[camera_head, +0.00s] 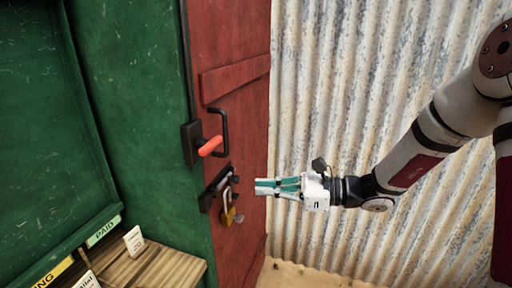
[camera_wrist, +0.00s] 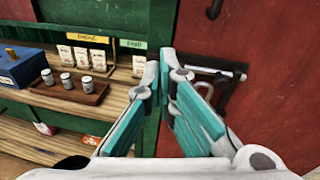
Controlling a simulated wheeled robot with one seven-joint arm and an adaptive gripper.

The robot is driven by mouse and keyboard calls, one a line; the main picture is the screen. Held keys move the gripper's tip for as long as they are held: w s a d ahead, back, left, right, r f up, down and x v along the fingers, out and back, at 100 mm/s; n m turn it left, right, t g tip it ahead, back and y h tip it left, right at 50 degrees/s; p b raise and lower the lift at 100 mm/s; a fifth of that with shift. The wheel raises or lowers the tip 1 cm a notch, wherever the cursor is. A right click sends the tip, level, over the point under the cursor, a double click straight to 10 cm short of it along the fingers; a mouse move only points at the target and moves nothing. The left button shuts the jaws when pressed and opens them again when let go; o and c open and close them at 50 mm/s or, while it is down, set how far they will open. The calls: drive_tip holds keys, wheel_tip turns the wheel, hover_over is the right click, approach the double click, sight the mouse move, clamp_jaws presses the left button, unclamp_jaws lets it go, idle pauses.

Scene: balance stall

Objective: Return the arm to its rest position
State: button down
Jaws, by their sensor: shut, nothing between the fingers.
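My gripper (camera_head: 262,187) has white and teal fingers and is shut with nothing between them. In the head view it points left, in front of the red door (camera_head: 236,75), close to the hasp (camera_head: 217,188) with its brass padlock (camera_head: 229,214). I cannot tell whether it touches anything there. In the wrist view the fingertips (camera_wrist: 164,62) meet in front of the edge between the green wall and the red door (camera_wrist: 250,50). My arm reaches in from the right in the head view.
A black latch with an orange-red handle (camera_head: 210,146) sits on the door above the hasp. A green cabinet (camera_head: 135,80) stands left. The wrist view shows a wooden tray of small jars (camera_wrist: 68,88), cards (camera_wrist: 82,57) and a blue box (camera_wrist: 20,65) on shelves. A corrugated wall (camera_head: 340,80) stands behind my arm.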

drive_tip(key=s+d+r+n+g+h, duration=0.2)
drive_tip(key=s+n+g+h, duration=0.2)
drive_tip(key=s+n+h, duration=0.9)
drive_tip(key=s+d+r+n+t+h, duration=0.2)
drive_tip(key=s+d+n, duration=0.1)
drive_tip(key=s+d, duration=0.3)
drive_tip(key=s+d+r+n+t+h, duration=0.1)
drive_tip(key=s+d+r+n+t, duration=0.2)
drive_tip(key=s+d, duration=0.3)
drive_tip(key=shift+d+h, duration=0.4)
drive_tip(key=shift+d, duration=0.8)
drive_tip(key=shift+r, duration=0.1)
